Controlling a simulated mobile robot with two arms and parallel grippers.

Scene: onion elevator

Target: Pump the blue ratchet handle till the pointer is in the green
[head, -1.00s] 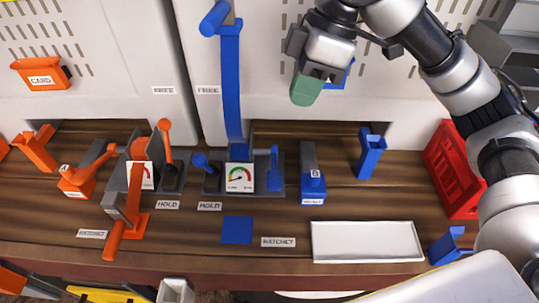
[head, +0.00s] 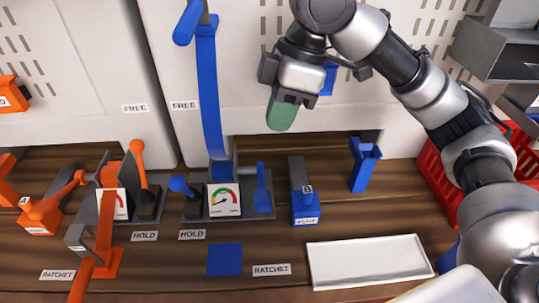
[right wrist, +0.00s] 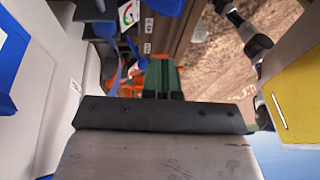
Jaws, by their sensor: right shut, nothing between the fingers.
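The blue ratchet handle (head: 208,85) is a long blue lever standing upright from the blue unit, with a cylindrical grip (head: 187,22) at its top left. A gauge (head: 224,200) with a coloured arc sits at its base; its pointer is too small to read surely. My right gripper (head: 282,114) is shut and empty, with green fingertips, to the right of the lever and apart from it, in front of the white panel. The green fingers also show in the right wrist view (right wrist: 160,75). My left gripper is not in view.
A blue knobbed lever (head: 181,187) and a blue upright lever (head: 262,188) flank the gauge. A blue vent block (head: 305,205) stands to the right. An orange set (head: 105,230) is at left. A white tray (head: 368,262) and a red crate (head: 433,180) are at right.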

